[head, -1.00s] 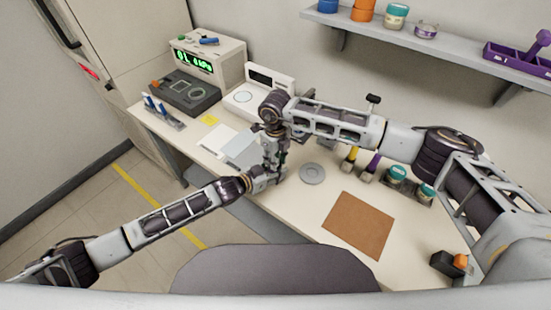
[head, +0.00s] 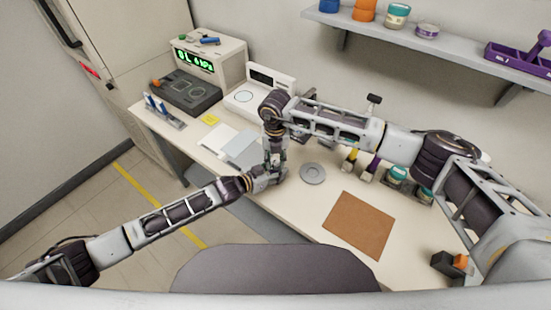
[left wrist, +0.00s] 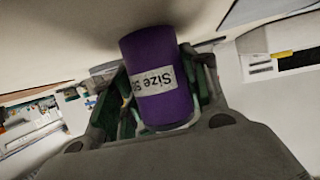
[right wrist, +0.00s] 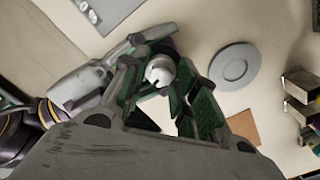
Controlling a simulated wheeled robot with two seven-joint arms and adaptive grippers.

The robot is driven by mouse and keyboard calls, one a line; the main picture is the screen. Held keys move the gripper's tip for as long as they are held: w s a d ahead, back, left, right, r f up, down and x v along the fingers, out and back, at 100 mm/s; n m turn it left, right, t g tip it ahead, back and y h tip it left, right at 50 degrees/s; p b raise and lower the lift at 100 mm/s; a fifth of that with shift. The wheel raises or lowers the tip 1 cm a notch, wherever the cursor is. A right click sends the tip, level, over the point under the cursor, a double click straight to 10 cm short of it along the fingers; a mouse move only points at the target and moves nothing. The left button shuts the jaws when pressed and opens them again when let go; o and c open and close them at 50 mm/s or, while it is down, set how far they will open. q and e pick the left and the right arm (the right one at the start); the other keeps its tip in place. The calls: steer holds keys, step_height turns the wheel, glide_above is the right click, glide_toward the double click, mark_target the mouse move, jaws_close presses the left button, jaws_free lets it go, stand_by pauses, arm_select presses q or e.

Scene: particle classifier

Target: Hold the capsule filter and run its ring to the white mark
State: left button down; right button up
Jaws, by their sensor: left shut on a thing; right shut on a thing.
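The capsule filter (left wrist: 155,95) is a purple cylinder with a pale label reading "Size" and a partly covered character. My left gripper (left wrist: 160,82) is shut around it above the table. In the right wrist view, the pale round ring end (right wrist: 158,73) has a dark mark on it, with a bit of purple behind. My right gripper (right wrist: 160,78) is shut on this ring from above. In the head view both grippers meet near the table's front edge and hide the filter. I cannot make out a white mark.
A grey round disc (head: 312,173) lies just right of the grippers, and a brown mat (head: 357,225) farther right. Jars and brushes stand behind the mat. A balance (head: 245,102) and a display box (head: 207,62) stand at the back left. A shelf (head: 440,48) hangs above.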

mark_target(275, 160)
arm_select(q)
steer(key=shift+s+a+f, duration=0.1)
steer(key=shift+a+f, duration=0.05)
steer(key=shift+f, duration=0.15)
arm_select(e)
steer(key=shift+a+r+m, duration=0.1)
steer(key=shift+r+m, duration=0.1)
steer(key=shift+m, duration=0.4)
steer(key=o, duration=0.8)
arm_select(q)
steer(key=shift+r, duration=0.1)
arm_select(e)
steer(key=shift+o, duration=1.1)
steer(key=shift+f, duration=0.15)
arm_select(q)
steer(key=shift+r, duration=0.1)
arm_select(e)
step_height(275, 160, up, 12)
